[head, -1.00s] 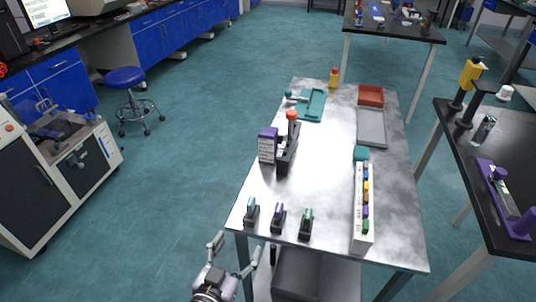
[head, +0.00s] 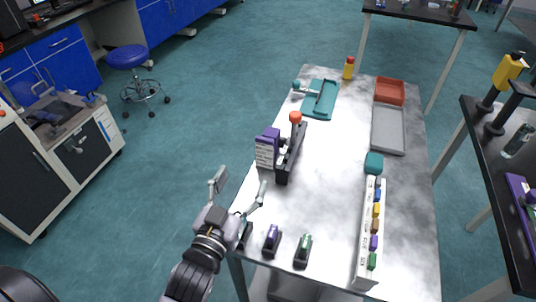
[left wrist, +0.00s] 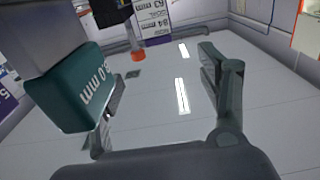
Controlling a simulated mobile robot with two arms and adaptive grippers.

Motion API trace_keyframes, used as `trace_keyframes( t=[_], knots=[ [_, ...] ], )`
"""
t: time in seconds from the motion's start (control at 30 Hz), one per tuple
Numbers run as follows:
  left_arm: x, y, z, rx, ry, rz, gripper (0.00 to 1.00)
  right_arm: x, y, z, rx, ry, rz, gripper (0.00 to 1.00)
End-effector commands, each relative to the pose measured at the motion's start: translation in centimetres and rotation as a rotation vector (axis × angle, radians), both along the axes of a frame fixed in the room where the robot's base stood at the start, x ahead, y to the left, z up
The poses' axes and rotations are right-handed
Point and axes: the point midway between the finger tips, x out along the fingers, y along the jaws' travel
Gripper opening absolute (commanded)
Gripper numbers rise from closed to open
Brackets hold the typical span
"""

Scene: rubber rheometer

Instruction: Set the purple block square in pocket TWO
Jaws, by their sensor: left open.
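My left gripper (head: 240,187) is open above the near left corner of the steel table, with nothing between its fingers. It also shows in the left wrist view (left wrist: 160,95). A purple-topped black piece (head: 272,239) stands at the near edge, right of the gripper. A small purple block (head: 374,242) sits in the long white rack (head: 362,262) at right, among several coloured blocks. I cannot tell which purple piece the task names, and no pocket number is readable. In the wrist view a teal block (left wrist: 80,90) marked in mm stands close by the left finger. My right gripper is out of view.
A black press with an orange knob (head: 295,118) and a purple-and-white box (head: 266,148) stand ahead of the gripper. A green-topped piece (head: 303,250), teal tray (head: 320,100), grey tray (head: 388,130) and red tray (head: 390,91) are around. The table's middle is clear.

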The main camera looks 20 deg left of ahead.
Motion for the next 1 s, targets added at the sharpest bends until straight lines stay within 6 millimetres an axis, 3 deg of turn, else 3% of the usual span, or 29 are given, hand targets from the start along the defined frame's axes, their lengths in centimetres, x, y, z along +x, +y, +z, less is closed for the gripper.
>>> trace_keyframes(
  t=[0.2, 0.4, 0.6, 1.0],
  knots=[
    [4.1, -0.2, 0.2, 0.002, -0.003, -0.001, 0.68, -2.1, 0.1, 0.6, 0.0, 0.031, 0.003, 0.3],
    [7.5, -0.3, 0.2, 0.002, -0.001, -0.001, 0.68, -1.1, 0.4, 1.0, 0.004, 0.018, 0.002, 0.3],
    [9.0, -0.3, 0.1, 0.001, 0.0, -0.001, 0.68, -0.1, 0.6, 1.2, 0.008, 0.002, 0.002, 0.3],
    [13.7, -0.8, 0.3, 0.001, 0.001, -0.001, 0.68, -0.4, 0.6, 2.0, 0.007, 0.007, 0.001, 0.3]
  ],
)
